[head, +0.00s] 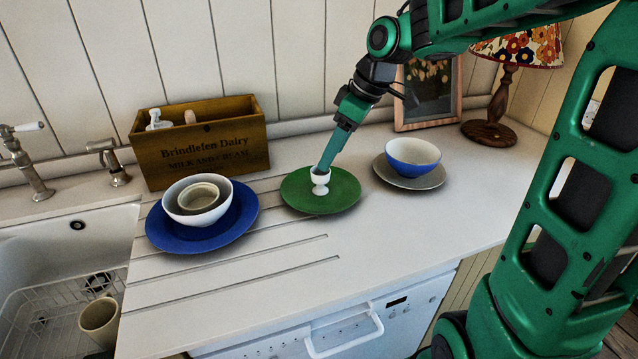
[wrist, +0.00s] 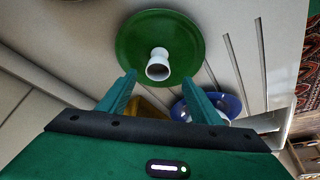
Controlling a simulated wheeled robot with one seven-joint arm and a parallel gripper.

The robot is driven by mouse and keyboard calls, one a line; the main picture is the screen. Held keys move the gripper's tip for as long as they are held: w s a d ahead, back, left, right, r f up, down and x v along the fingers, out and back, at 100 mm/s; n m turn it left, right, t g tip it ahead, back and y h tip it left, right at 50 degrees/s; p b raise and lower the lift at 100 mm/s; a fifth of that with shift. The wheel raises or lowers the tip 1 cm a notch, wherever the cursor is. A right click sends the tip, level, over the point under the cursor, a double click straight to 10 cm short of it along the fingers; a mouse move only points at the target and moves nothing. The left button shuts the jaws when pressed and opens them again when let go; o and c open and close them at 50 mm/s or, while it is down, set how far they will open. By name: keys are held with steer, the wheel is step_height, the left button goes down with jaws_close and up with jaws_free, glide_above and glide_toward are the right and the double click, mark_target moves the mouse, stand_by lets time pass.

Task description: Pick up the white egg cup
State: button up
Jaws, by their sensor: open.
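The white egg cup (head: 320,181) stands upright on a green plate (head: 340,199) in the middle of the counter. In the wrist view the egg cup (wrist: 158,66) is on the near part of the green plate (wrist: 178,28), seen from above at a slant. My gripper (head: 322,168) reaches down to the egg cup's top in the head view, and its fingers overlap the rim there. In the wrist view my gripper (wrist: 158,84) is open, with a finger on each side below the egg cup. I cannot tell whether the fingers touch it.
At left, a blue plate (head: 240,217) holds a white bowl (head: 203,216) with a small beige bowl (head: 199,195) inside. A wooden crate (head: 196,165) stands behind. At right, a blue bowl (head: 413,157) sits on a grey plate (head: 400,182). The front counter is clear.

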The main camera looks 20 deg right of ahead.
mark_target(320, 181)
steer(key=shift+w+x, duration=0.15)
steer(key=shift+x, duration=1.4)
steer(key=shift+w+x, duration=0.1)
steer(key=shift+x, duration=1.45)
steer(key=shift+r, duration=0.15)
steer(key=c, duration=1.4)
steer(key=shift+c, duration=0.2)
steer(key=shift+r, duration=0.1)
